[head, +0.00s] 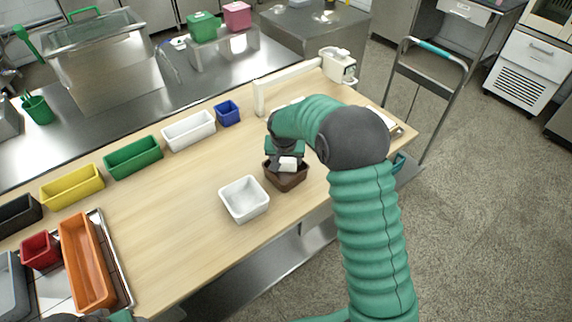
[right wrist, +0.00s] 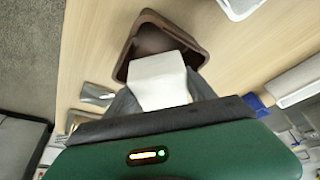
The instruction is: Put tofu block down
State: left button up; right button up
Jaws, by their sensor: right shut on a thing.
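The tofu block (head: 288,163) is a plain white block. My right gripper (head: 285,157) is shut on it, pointing down over the brown bin (head: 287,182) on the wooden table. In the right wrist view the tofu block (right wrist: 158,80) sits between the dark fingers of my right gripper (right wrist: 160,92), and its far end overlaps the opening of the brown bin (right wrist: 150,30). I cannot tell whether the block touches the bin's floor. The gripper and block hide part of the bin's inside. My left gripper is not in view.
An empty white bin (head: 244,199) stands just left of the brown bin. Blue (head: 228,113), white (head: 188,130), green (head: 134,157) and yellow (head: 72,186) bins line the table's back. An orange bin (head: 87,262) stands at the left. The middle of the table is clear.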

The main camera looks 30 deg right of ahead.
aim_at(285, 165)
notch_tip(285, 165, down, 3)
jog(key=shift+s+a+r, duration=0.1)
jog(key=shift+s, duration=0.05)
jog(key=shift+w+a, duration=0.1)
jog(key=shift+w, duration=0.1)
jog(key=o, duration=0.7)
jog(key=shift+c, duration=0.2)
jog(key=shift+o, duration=0.2)
jog(key=shift+s, duration=0.15)
